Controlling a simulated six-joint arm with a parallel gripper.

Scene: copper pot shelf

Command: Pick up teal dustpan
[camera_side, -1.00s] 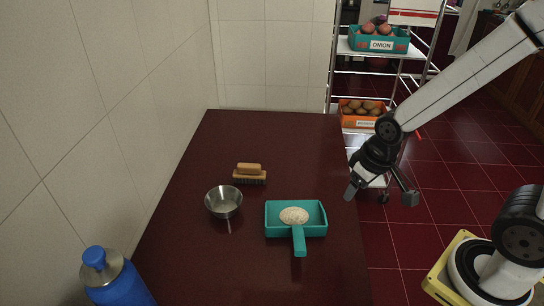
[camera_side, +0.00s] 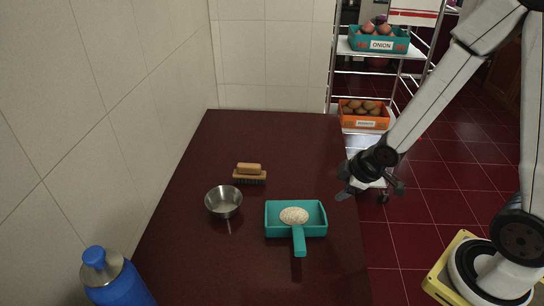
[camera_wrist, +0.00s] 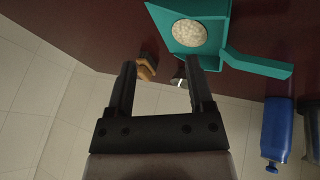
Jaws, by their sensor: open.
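The teal dustpan (camera_side: 272,220) lies on the dark red table, its short handle pointing to the front. A heap of pale grains (camera_side: 294,215) sits in its pan. My gripper (camera_side: 370,192) is open and empty, above and to the right of the dustpan near the table's right edge. In the wrist view the dustpan (camera_wrist: 262,63) is at the top right, beyond the open fingers (camera_wrist: 162,72), and apart from them. The top of its pan is cut off by the frame there.
A metal bowl (camera_side: 223,203) and a wooden brush (camera_side: 249,174) stand left of the dustpan on the table (camera_side: 305,150). A blue bottle (camera_side: 118,282) is at the front left. A tiled wall runs along the left. A wire rack with crates stands behind.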

